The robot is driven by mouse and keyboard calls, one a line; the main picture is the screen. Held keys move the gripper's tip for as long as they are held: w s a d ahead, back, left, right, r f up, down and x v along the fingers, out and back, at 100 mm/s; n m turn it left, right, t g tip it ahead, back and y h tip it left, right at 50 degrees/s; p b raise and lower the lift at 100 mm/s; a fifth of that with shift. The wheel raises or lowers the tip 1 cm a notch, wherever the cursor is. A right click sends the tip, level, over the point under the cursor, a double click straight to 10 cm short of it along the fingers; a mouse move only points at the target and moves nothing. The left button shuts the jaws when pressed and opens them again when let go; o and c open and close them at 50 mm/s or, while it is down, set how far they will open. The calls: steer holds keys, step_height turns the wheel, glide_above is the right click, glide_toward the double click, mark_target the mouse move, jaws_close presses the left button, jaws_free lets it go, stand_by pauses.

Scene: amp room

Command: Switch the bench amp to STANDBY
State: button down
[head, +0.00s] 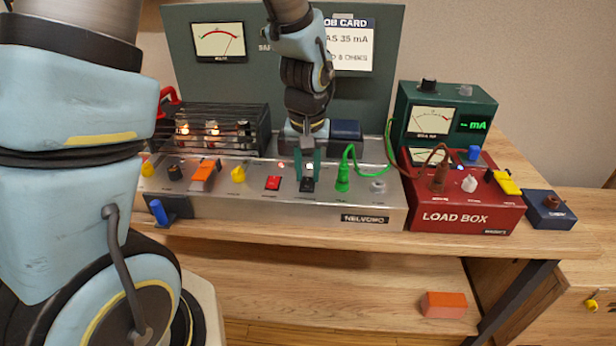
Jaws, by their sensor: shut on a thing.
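The bench amp (230,208) is a long silver chassis on the wooden bench, with glowing tubes (215,130) in a black cage at its back left. A black switch (307,186) sits on its sloped panel, right of a red rocker switch (273,183). My gripper (307,174) points down from above and is shut on the black switch. The fingers partly cover the switch, so its position cannot be told. A small red lamp glows above the red switch, and a pale light shows between my fingers.
A green cable (352,160) plugs in just right of my gripper. The red load box (455,205) and a green meter (440,115) stand at the right. Yellow and orange controls (203,172) lie to the left. An orange block (444,304) is on the lower shelf.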

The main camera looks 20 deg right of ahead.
mark_target(306, 192)
steer(key=shift+s+f+t+b, duration=0.1)
steer(key=shift+f+t+b, duration=0.1)
steer(key=shift+t+b, duration=0.55)
steer(key=shift+a+r+h+b, duration=0.1)
steer(key=shift+r+h+b, duration=0.2)
steer(key=shift+b, duration=0.15)
steer(key=c, duration=0.6)
jaws_free()
steer(key=shift+c, duration=0.2)
steer(key=v, duration=1)
steer(key=shift+r, duration=0.35)
steer(key=shift+s, duration=0.15)
